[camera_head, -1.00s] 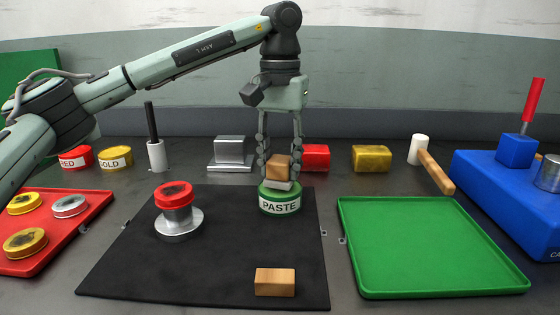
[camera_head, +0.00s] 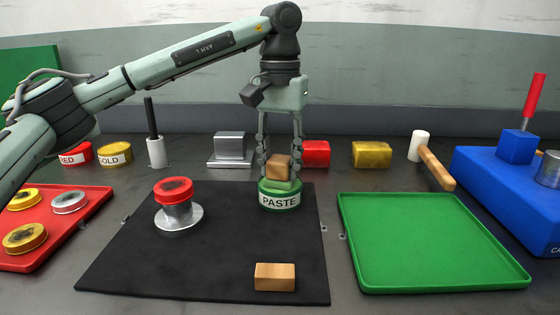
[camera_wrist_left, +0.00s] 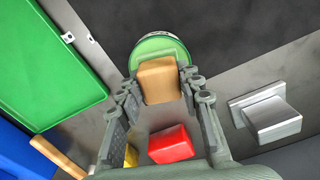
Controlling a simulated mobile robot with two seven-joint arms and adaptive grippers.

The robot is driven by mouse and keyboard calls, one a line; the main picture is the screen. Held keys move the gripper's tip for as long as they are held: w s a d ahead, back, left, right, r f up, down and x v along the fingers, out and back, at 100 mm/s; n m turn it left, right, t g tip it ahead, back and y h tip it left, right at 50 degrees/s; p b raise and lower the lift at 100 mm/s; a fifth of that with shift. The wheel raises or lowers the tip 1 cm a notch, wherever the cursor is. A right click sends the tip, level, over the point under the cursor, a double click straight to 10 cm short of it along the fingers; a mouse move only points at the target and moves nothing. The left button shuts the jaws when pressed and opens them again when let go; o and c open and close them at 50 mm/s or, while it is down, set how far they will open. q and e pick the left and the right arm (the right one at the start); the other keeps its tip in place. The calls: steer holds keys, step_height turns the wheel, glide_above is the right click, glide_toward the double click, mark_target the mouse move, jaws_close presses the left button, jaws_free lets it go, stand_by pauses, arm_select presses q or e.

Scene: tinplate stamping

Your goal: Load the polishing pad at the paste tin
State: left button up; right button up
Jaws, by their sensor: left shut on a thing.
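My left gripper (camera_head: 279,172) is shut on the polishing pad (camera_head: 278,168), a wooden block, and points straight down. The pad sits upright over the green paste tin (camera_head: 280,201) at the back of the black mat. Its underside is at the tin's mouth and looks green at the edge. In the left wrist view the pad (camera_wrist_left: 159,80) is between the fingers and the tin's green rim (camera_wrist_left: 153,43) shows beyond it. My right gripper is not in view.
A red-topped tin (camera_head: 173,190) stands on a metal stand on the black mat (camera_head: 225,262). Another wooden block (camera_head: 275,277) lies at the mat's front. A green tray (camera_head: 432,240) is empty at right. A red tray (camera_head: 70,230) holds tins. Red (camera_head: 316,154) and yellow (camera_head: 372,155) blocks stand behind.

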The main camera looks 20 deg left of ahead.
mark_target(280, 159)
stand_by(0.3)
arm_select(q)
step_height(280, 159, up, 2)
steer(key=shift+r+p, duration=0.2)
steer(key=shift+p, duration=0.9)
steer(key=shift+r+p, duration=0.3)
steer(key=shift+r, duration=2)
